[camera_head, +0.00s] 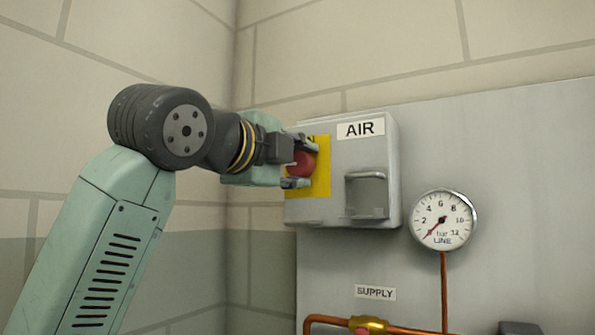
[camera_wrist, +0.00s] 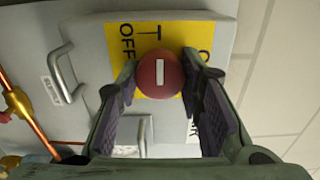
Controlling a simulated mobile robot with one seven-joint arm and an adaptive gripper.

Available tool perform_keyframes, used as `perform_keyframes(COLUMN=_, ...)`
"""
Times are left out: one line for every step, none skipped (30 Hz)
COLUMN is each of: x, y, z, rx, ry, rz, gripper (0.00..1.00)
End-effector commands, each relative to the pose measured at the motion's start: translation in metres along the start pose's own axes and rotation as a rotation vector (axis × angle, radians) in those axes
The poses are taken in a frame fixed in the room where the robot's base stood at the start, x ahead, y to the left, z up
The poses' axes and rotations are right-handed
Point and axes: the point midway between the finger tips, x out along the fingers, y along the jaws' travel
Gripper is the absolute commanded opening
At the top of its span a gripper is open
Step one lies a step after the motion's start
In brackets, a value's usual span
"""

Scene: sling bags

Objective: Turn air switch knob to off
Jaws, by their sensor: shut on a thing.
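The air switch knob (camera_head: 303,164) is round and red on a yellow plate (camera_head: 322,168) on the grey box labelled AIR (camera_head: 361,129). My gripper (camera_head: 299,164) reaches it from the left, with one finger above and one below it. In the wrist view the knob (camera_wrist: 159,75) sits between the two fingertips (camera_wrist: 160,78), which are shut on it. Its white bar runs near upright in that picture. The word OFF (camera_wrist: 127,43) is printed sideways on the plate, left of the knob. Lettering at the plate's right is partly hidden by a finger.
A grey handle-like bracket (camera_head: 367,194) sticks out of the box, right of the plate. A round pressure gauge (camera_head: 443,219) hangs right of the box, its needle at the low end. A copper pipe (camera_head: 444,290) and a SUPPLY label (camera_head: 375,293) are below.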

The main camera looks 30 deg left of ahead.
Motion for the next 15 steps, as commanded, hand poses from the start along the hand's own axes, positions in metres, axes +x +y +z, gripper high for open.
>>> perform_keyframes(x=-0.0003, y=0.0005, z=0.0004, rx=-0.012, ry=-0.001, rz=-0.001, gripper=0.06)
perform_keyframes(x=-0.0003, y=0.0004, z=0.0004, rx=-0.018, ry=-0.001, rz=0.000, gripper=0.06)
perform_keyframes(x=-0.0002, y=0.0002, z=0.0003, rx=-0.023, ry=-0.001, rz=0.000, gripper=0.06)
perform_keyframes(x=-0.0002, y=0.0001, z=0.0003, rx=-0.027, ry=-0.001, rz=0.000, gripper=0.06)
perform_keyframes(x=-0.0002, y=0.0000, z=0.0003, rx=-0.030, ry=-0.001, rz=0.000, gripper=0.06)
perform_keyframes(x=-0.0002, y=-0.0001, z=0.0003, rx=-0.033, ry=-0.001, rz=0.000, gripper=0.06)
perform_keyframes(x=-0.0002, y=-0.0001, z=0.0003, rx=-0.035, ry=-0.001, rz=0.000, gripper=0.06)
perform_keyframes(x=-0.0001, y=-0.0002, z=0.0003, rx=-0.036, ry=-0.001, rz=0.000, gripper=0.06)
perform_keyframes(x=-0.0001, y=-0.0002, z=0.0003, rx=-0.037, ry=0.000, rz=0.000, gripper=0.06)
perform_keyframes(x=-0.0001, y=-0.0003, z=0.0003, rx=-0.038, ry=0.000, rz=0.000, gripper=0.06)
perform_keyframes(x=-0.0001, y=-0.0003, z=0.0003, rx=-0.038, ry=0.000, rz=0.000, gripper=0.06)
perform_keyframes(x=-0.0001, y=-0.0003, z=0.0003, rx=-0.038, ry=0.000, rz=0.000, gripper=0.06)
perform_keyframes(x=-0.0001, y=-0.0003, z=0.0003, rx=-0.038, ry=0.000, rz=0.000, gripper=0.06)
perform_keyframes(x=-0.0001, y=-0.0003, z=0.0003, rx=-0.038, ry=0.000, rz=0.000, gripper=0.06)
perform_keyframes(x=-0.0001, y=-0.0002, z=0.0003, rx=-0.038, ry=0.000, rz=0.000, gripper=0.06)
